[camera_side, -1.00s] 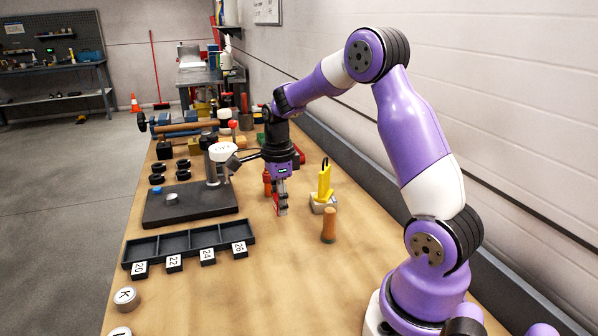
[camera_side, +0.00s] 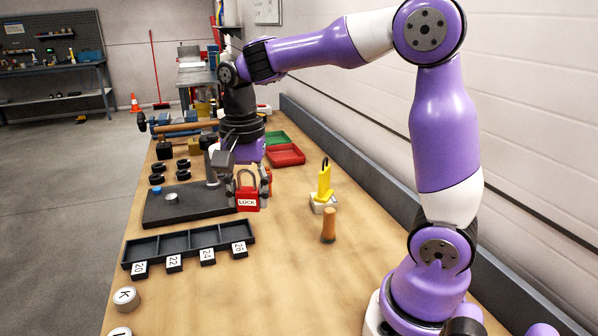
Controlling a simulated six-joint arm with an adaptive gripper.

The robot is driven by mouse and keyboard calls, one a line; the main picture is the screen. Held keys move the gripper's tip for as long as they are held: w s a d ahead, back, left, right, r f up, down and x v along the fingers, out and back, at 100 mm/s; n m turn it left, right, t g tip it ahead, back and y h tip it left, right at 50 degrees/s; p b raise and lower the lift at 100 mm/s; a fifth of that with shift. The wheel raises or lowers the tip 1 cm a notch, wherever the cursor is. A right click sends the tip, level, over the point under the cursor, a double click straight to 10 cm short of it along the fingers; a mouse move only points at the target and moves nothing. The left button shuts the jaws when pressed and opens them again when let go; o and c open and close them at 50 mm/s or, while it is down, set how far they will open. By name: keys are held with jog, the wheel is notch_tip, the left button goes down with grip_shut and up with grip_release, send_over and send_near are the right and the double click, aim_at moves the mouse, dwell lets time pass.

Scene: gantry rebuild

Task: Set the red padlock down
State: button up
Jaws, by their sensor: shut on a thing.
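The red padlock (camera_side: 248,198) hangs upright at my gripper (camera_side: 250,178), its white "LOCK" label facing the camera and its shackle up. My gripper is shut on the padlock, near the shackle; the exact finger contact is partly hidden. The padlock shows at the right end of the dark base plate (camera_side: 165,209). I cannot tell whether its bottom touches the surface or is just above it.
A dark divided tray (camera_side: 190,241) with number tags lies in front. A yellow tool on a pale block (camera_side: 325,190) and an orange-brown cylinder (camera_side: 328,225) stand to the right. Red (camera_side: 286,155) and green bins sit behind. The front-middle wooden table (camera_side: 285,280) is clear.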

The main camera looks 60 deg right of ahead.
jog(key=r+n, duration=0.1)
jog(key=n, duration=0.3)
jog(key=s+a+r+n, duration=0.1)
jog(key=n, duration=0.4)
jog(key=a+r+n, duration=0.1)
jog(key=n, duration=0.3)
jog(key=shift+s+a+n, duration=0.2)
jog(key=shift+n, duration=0.1)
jog(key=s+d+f+m, duration=0.2)
jog(key=d+m, duration=0.1)
jog(key=d, duration=0.4)
jog(key=s+d+f+m, duration=0.2)
jog(key=d+f+m, duration=0.1)
jog(key=d, duration=0.4)
jog(key=s+d+f+m, duration=0.2)
jog(key=s+d+m, duration=0.1)
jog(key=d, duration=0.3)
jog(key=f, duration=0.5)
jog(key=shift+d+f, duration=0.25)
jog(key=shift+d, duration=0.15)
jog(key=shift+f, duration=2.15)
jog(key=shift+f, duration=0.1)
